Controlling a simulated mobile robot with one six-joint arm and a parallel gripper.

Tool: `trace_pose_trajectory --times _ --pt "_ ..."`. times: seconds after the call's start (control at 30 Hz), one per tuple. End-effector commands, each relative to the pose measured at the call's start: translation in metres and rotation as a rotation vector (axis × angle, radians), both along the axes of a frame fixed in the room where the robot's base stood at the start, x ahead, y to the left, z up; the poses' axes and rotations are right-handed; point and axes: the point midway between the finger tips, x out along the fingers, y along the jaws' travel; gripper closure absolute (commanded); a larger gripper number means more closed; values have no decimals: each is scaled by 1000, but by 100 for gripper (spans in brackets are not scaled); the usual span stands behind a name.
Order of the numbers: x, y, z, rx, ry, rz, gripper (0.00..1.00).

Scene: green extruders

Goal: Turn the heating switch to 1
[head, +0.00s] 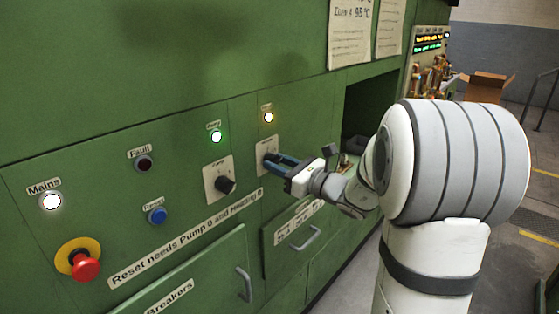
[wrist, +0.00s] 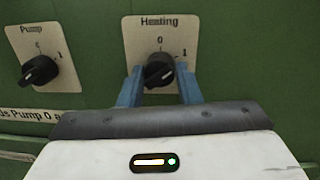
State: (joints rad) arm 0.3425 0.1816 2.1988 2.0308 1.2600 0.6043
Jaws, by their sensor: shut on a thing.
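The heating switch (wrist: 160,70) is a black rotary knob on a beige plate labelled Heating, with 0 at the top and 1 at the upper right. Its grip bar looks slanted from lower left to upper right, but which end is the pointer is hard to tell. My gripper (wrist: 160,80) has its blue fingers on either side of the knob and is shut on it. In the head view my gripper (head: 274,161) reaches from the right to the heating plate (head: 262,149), and the knob is mostly hidden by the fingers.
The red emergency button (head: 86,265) and blue reset button (head: 157,215) are farther left. A drawer handle (head: 306,238) sticks out below.

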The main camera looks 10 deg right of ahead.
Motion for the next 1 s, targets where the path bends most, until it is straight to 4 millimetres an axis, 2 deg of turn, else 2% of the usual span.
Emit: trace_pose_trajectory --times 0.3,0.83,0.87,1.0 --pt "0 -1 2 100 68 -3 92" --pt "0 -1 2 119 81 -4 92" --pt "0 -1 2 119 81 -4 69" --pt "0 -1 1 118 82 -3 57"
